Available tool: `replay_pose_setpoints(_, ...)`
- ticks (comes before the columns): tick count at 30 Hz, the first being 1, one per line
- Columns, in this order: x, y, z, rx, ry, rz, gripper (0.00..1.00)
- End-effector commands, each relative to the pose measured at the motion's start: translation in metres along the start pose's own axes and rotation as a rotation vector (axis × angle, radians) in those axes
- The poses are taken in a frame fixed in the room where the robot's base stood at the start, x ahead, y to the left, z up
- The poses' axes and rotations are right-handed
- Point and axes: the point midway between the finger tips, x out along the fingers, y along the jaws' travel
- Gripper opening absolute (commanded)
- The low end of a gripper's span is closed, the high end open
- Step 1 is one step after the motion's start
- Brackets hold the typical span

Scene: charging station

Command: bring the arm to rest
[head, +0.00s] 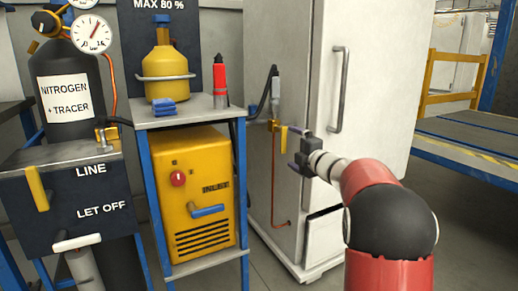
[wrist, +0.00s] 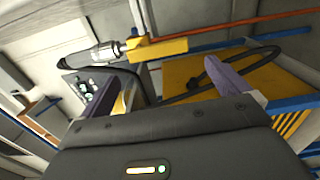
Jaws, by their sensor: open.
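My gripper (head: 296,150) is at the end of my red and black arm, in front of the white fridge's side. Its two fingers show apart in the wrist view (wrist: 168,78), with nothing between them. A yellow valve handle (head: 283,138) hangs on a copper pipe by the fridge, just left of my gripper and seemingly apart from it. In the wrist view the yellow handle (wrist: 160,47) with a silver fitting (wrist: 104,53) lies beyond the fingertips. The exact gap cannot be told.
The white fridge (head: 376,80) stands behind my arm. The yellow recovery machine (head: 205,222) sits under a blue-legged stand (head: 190,118) holding a yellow cylinder (head: 165,65). A nitrogen bottle (head: 68,90) is at left. Open floor (head: 455,225) lies at right, below a blue-framed platform (head: 470,140).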

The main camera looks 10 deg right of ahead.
Motion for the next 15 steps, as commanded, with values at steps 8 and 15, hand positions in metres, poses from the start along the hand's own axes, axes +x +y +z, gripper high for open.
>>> replay_pose_setpoints(8, -0.06, 0.041, -0.016, 0.305, -0.277, -0.015, 1.0)
replay_pose_setpoints(15, -0.182, 0.012, -0.068, 0.827, -0.619, -0.136, 1.0)
